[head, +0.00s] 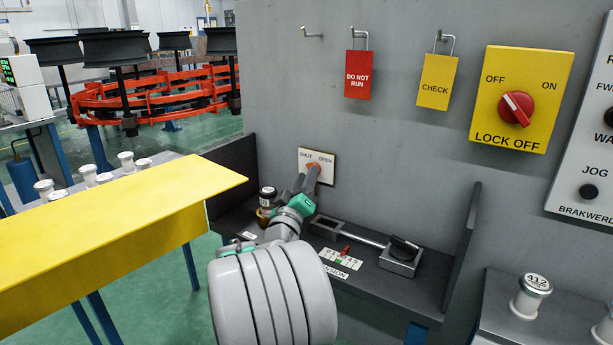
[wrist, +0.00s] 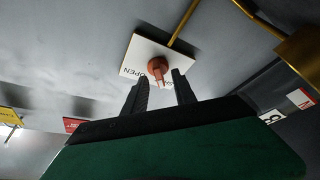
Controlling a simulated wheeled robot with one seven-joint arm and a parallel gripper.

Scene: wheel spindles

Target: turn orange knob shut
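The orange knob (wrist: 157,68) sits on a white plate (head: 330,171) on the grey wall, marked SHUT at left and OPEN at right in the head view. In the wrist view its round body and short handle show between and just beyond my fingertips. My gripper (wrist: 159,80) is open, with one finger on each side of the knob; I cannot tell whether either touches it. In the head view my gripper (head: 309,180) covers most of the knob (head: 313,166), so its exact pointing is hidden there.
A yellow table (head: 120,215) stands left. Hanging tags and a red LOCK OFF switch (head: 515,108) are above right. A brass pipe (wrist: 184,22) runs near the plate.

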